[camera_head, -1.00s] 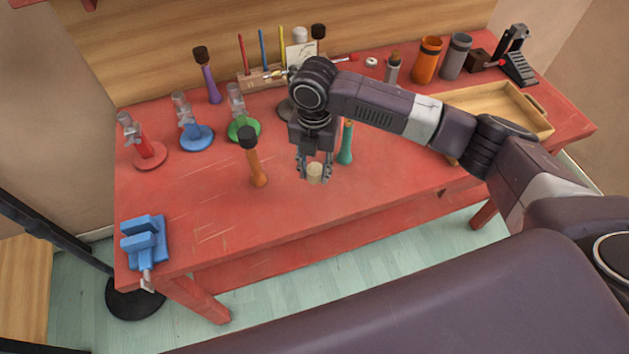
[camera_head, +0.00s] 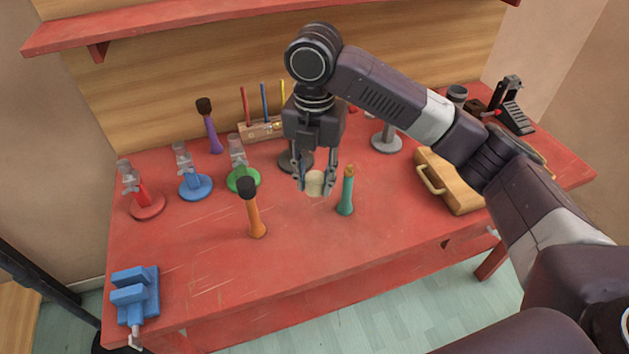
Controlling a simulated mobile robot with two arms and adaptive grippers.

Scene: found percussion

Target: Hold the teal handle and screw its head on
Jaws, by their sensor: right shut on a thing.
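The teal handle (camera_head: 346,194) stands upright on the red table, with a brown-orange tip at its top and no head on it. My right gripper (camera_head: 315,181) is shut on a pale cream cylindrical head (camera_head: 315,184). It holds the head in the air just left of the teal handle, apart from it in the picture. My left gripper is out of view.
An orange mallet (camera_head: 254,212) with a dark head stands to the left. A blue vise (camera_head: 135,294) sits at the front left corner. Red, blue and green stands (camera_head: 242,179) are at the back left. The front middle is clear.

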